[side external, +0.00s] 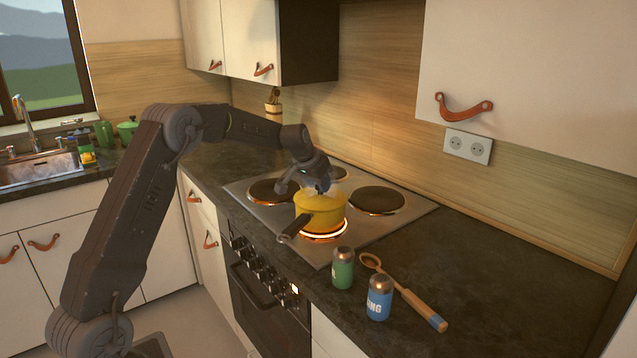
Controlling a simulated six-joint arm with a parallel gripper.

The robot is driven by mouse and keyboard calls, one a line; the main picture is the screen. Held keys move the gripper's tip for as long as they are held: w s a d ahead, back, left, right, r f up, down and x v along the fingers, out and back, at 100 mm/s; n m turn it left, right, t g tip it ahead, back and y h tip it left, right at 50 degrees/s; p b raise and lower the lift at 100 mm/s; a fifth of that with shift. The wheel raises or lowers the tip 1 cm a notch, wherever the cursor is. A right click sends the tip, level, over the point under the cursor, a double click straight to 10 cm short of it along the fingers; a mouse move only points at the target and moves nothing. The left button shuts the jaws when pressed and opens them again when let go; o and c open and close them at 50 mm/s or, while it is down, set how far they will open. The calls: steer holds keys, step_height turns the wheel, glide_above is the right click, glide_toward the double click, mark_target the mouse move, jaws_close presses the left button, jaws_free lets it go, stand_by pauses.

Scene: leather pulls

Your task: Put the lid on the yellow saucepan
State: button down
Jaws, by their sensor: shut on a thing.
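The yellow saucepan (319,212) stands upright on the front burner, its dark handle (295,231) pointing to the lower left. The burner under it glows orange. My gripper (319,184) is right above the pan's mouth, its fingers shut on what looks like the lid (322,189). Only a little of the lid shows, pale with a dark bluish part at the fingers. The arm hides much of it. I cannot tell whether the lid touches the pan's rim.
The cooktop (400,222) has other dark burners around the pan. A green shaker (342,270), a blue shaker (379,298) and a wooden-handled utensil (405,294) lie or stand in front at the right. The counter at far right is clear.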

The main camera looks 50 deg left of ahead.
stand_by(0.4)
steer(key=c, duration=0.6)
jaws_free()
steer(key=shift+c, duration=0.2)
steer(key=shift+r, duration=3.4)
